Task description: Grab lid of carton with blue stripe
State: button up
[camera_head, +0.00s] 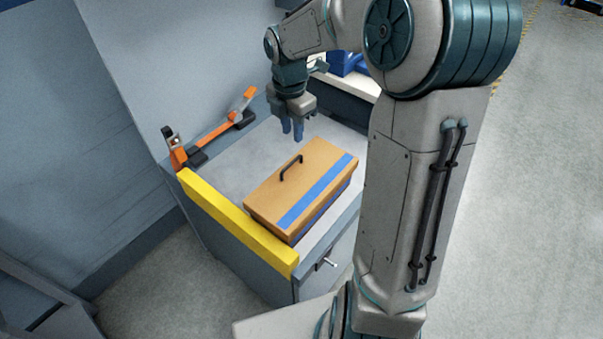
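The carton (321,211) is a tan box with a blue stripe along its right side, resting on the grey cabinet top. Its lid (268,193) is in place and bears a dark arched handle (291,168). My gripper (292,133) hangs fingers down above and behind the carton, apart from the handle. Its fingers look close together, but at this size I cannot tell whether they are open or shut. Nothing is visible between them. My arm hides part of the area to the right of the carton.
An orange and black clamp-like tool (215,132) lies along the cabinet's back left edge. A yellow bar (236,222) runs along the front left edge. A blue bin (345,63) sits on a surface behind. The grey top (232,160) left of the carton is clear.

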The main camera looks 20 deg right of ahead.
aim_at(291, 163)
jog(key=shift+n, duration=0.7)
jog(key=f, duration=0.6)
jog(key=w+f, duration=0.1)
jog(key=f, duration=0.2)
jog(key=shift+w+f+b, duration=0.15)
jog(key=shift+w+f, duration=0.05)
jog(key=shift+f, duration=1.1)
jog(key=shift+w+f+b, duration=0.15)
jog(key=shift+f, duration=1.15)
grip_shut()
